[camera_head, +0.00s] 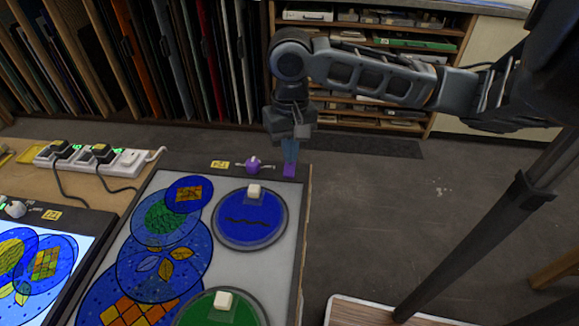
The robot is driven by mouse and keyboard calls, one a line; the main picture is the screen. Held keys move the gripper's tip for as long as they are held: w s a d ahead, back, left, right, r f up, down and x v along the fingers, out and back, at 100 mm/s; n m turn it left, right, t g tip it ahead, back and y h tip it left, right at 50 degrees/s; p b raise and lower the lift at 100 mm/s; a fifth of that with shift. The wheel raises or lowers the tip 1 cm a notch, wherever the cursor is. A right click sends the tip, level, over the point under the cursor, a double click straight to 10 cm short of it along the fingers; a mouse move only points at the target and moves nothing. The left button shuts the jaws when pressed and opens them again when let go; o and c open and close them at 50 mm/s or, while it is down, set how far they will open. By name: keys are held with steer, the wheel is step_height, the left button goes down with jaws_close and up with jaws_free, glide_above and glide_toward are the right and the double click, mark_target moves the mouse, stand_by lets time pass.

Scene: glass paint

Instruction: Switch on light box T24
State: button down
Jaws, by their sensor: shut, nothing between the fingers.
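An unlit light box (290,190) with a pale grey top lies in the middle. A purple knob (253,164) sits at its far edge, beside a small yellow label (220,164) whose print is too small to read surely. My gripper (290,160) points down over the box's far right corner, to the right of the knob and apart from it. Its bluish fingers are shut and empty. A purple patch shows at the fingertips; I cannot tell whether they touch the box. Another light box (95,215) at the left is lit, with a pale knob (15,209) and yellow label (52,215).
Patterned blue glass discs (160,262), a plain blue disc (262,222) and a green disc (205,315) with white handles lie on the unlit box. A power strip (128,160) with black plugs stands behind left. Sheet racks and shelves stand behind. Open floor (400,220) lies right.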

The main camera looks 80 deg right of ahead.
steer(key=shift+f+b, duration=0.4)
steer(key=shift+f, duration=0.2)
stand_by(0.3)
step_height(320, 180, up, 7)
steer(key=p, duration=0.6)
steer(key=shift+r, duration=0.1)
stand_by(0.7)
